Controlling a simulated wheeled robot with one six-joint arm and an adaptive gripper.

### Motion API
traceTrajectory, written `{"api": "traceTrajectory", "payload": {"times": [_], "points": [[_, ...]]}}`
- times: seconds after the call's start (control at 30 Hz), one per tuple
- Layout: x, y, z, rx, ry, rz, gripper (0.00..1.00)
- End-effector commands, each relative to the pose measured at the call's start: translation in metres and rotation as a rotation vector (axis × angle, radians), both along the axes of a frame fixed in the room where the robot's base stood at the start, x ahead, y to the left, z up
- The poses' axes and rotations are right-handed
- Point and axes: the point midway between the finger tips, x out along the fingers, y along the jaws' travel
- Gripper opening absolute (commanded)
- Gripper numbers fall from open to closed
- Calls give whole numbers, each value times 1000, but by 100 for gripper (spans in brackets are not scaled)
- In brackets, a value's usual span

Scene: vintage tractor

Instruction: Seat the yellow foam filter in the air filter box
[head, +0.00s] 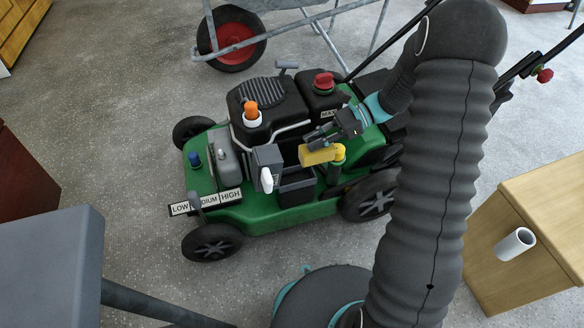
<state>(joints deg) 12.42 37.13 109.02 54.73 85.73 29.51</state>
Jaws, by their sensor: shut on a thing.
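The yellow foam filter (318,156) is a small yellow block held in my gripper (324,138), which is shut on it. It appears above and a little behind the right part of the air filter box (297,193), a dark open-topped box on the near side of the green mower. Whether it touches the box cannot be told. The box's grey lid (266,156) stands open at the left, with a white latch (268,180) on it. The box's inside is partly seen and looks dark.
A yellow cap (339,151) on a dark neck stands just right of the filter. The engine has a red cap (324,82) and an orange-and-white cap (251,113). A LOW-MEDIUM-HIGH plate (206,202) is at the left. A wooden cabinet (535,225) stands right.

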Motion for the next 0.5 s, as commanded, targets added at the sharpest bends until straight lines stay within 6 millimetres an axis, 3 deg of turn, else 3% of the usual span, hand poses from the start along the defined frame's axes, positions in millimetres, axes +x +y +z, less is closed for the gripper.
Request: {"api": "traceTrajectory", "payload": {"times": [0.23, 0.5], "points": [[-14, 45, -29, 1, 3, 3, 0], [-18, 61, -41, 1, 1, 1, 0]]}}
